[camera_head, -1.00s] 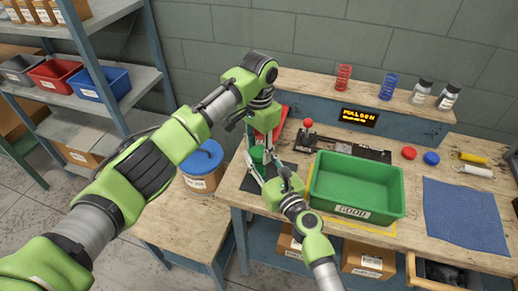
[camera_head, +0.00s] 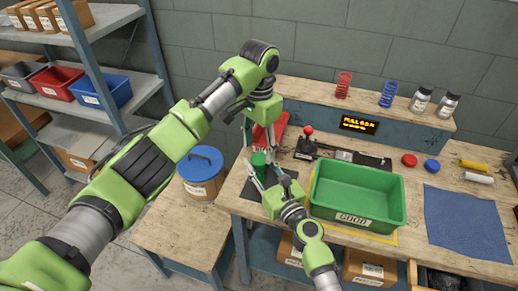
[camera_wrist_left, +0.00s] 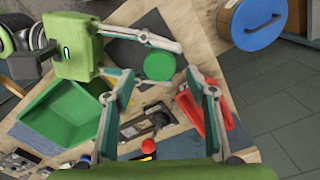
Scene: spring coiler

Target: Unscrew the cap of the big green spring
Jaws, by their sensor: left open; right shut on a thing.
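A green round-topped can or cap (camera_head: 258,160) stands at the left part of the bench, over a dark mat; no spring coils show on it. In the left wrist view its round green top (camera_wrist_left: 159,66) faces me. My right gripper (camera_head: 262,172) is shut on its side, fingers at either side of it in the left wrist view (camera_wrist_left: 160,60). My left gripper (camera_head: 254,140) points down from above. In its own wrist view the left fingers (camera_wrist_left: 160,78) are spread wide and empty, with the green top seen between their tips. The lower part is largely hidden.
A green bin (camera_head: 355,218) marked GOOD stands right of my right gripper. A red bin (camera_head: 272,132) and a red-knobbed lever (camera_head: 307,131) are close behind. A blue-lidded tub (camera_head: 201,163) stands left. Red (camera_head: 343,85) and blue springs (camera_head: 389,94) stand on the rear shelf.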

